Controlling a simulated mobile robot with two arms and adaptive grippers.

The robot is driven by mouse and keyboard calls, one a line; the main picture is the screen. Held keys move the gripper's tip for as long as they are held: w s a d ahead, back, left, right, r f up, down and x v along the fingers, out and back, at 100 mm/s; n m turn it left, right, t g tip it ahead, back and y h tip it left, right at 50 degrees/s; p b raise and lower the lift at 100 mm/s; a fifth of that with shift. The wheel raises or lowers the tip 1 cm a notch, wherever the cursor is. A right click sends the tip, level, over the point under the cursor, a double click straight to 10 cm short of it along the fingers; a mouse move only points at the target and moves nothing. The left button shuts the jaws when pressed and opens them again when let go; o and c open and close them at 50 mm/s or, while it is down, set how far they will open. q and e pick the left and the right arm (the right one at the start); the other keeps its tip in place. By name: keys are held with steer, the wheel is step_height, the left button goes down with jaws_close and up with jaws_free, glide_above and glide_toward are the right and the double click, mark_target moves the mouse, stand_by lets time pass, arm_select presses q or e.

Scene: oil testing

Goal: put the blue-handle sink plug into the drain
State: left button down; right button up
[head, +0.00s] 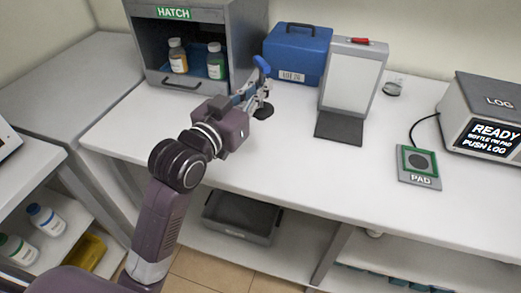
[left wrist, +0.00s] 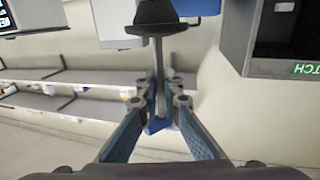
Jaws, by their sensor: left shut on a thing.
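The sink plug has a blue handle (head: 262,65) at its top and a black round stopper (head: 263,112) at its bottom. My left gripper (head: 257,93) is shut on the plug's stem below the handle, in front of the blue case. The plug looks roughly upright. I cannot tell whether the stopper touches the white worktop (head: 290,165) or hangs just above it. In the left wrist view the picture is upside down: the black stopper (left wrist: 157,22) is at the top and the stem runs between my left fingertips (left wrist: 160,98). I cannot make out a drain. My right gripper is not in view.
A grey hatch box (head: 245,45) with two bottles stands at the back left. A blue case (head: 297,50), a white board on a stand (head: 352,78) and a small clear item (head: 392,88) stand further right. A pad (head: 419,163) and log machine (head: 485,92) are at the right. The front worktop is clear.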

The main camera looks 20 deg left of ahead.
mark_target(256, 64)
arm_select(q)
steer(key=shift+y, duration=0.3)
steer(key=r, duration=0.1)
steer(key=w+a+r, duration=0.1)
steer(key=w+r, duration=0.1)
steer(key=r, duration=0.1)
steer(key=shift+w+a+r+b, duration=0.1)
steer(key=shift+w+a+b, duration=0.05)
steer(key=shift+a+b, duration=0.25)
step_height(256, 64, down, 20)
steer(key=shift+r+b, duration=0.15)
steer(key=shift+b, duration=0.45)
steer(key=c, duration=2.1)
jaws_free()
